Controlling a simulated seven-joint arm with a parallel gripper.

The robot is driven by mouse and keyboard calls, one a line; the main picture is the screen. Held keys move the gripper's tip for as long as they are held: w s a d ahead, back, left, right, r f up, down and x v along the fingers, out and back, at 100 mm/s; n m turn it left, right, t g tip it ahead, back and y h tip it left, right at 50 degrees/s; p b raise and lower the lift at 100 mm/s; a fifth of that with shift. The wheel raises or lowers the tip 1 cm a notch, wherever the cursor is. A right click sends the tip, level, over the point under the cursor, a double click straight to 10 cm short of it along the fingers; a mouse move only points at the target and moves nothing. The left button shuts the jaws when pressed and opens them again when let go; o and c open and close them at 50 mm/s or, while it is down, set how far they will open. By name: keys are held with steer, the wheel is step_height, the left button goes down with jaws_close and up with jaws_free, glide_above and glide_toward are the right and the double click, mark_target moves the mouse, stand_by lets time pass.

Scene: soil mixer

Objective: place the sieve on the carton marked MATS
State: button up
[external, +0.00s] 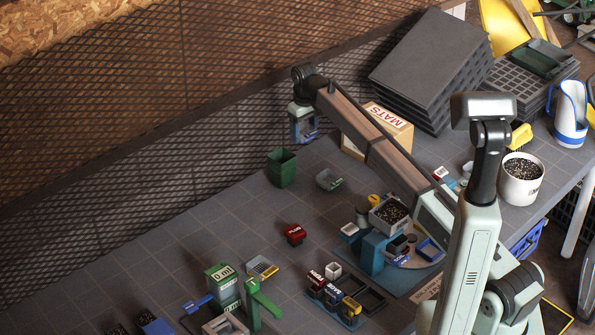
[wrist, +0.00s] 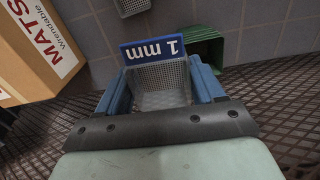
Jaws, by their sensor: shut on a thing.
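The sieve (wrist: 162,86) is a small grey mesh basket with a blue "1 mm" label plate. In the wrist view it sits between the blue fingers of my gripper (wrist: 161,80), which is shut on it. In the external view my gripper (external: 304,137) is raised at the back near the mesh wall, left of the carton marked MATS (external: 391,118); the sieve is hard to make out there. The carton is a tan box with a white label, partly hidden behind my arm. It also shows at the left of the wrist view (wrist: 30,50), apart from the sieve.
A green bin (external: 282,168) and a grey mesh basket (external: 329,180) stand on the tiled bench near my gripper. Dark stacked mats (external: 430,65) rise behind the carton. A white soil bucket (external: 520,182) stands at the right. Bench around the red block (external: 294,234) is mostly clear.

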steer(key=w+d+r, duration=0.4)
steer(key=w+d, duration=0.5)
steer(key=d, duration=0.3)
step_height(320, 180, up, 3)
glide_above(377, 120)
step_height(377, 120, down, 9)
steer(key=shift+r, duration=0.1)
steer(key=shift+f, duration=0.2)
steer(key=o, duration=1)
steer(key=shift+w, duration=0.1)
steer(key=shift+r, duration=0.1)
step_height(377, 120, up, 12)
steer(key=shift+r, duration=0.1)
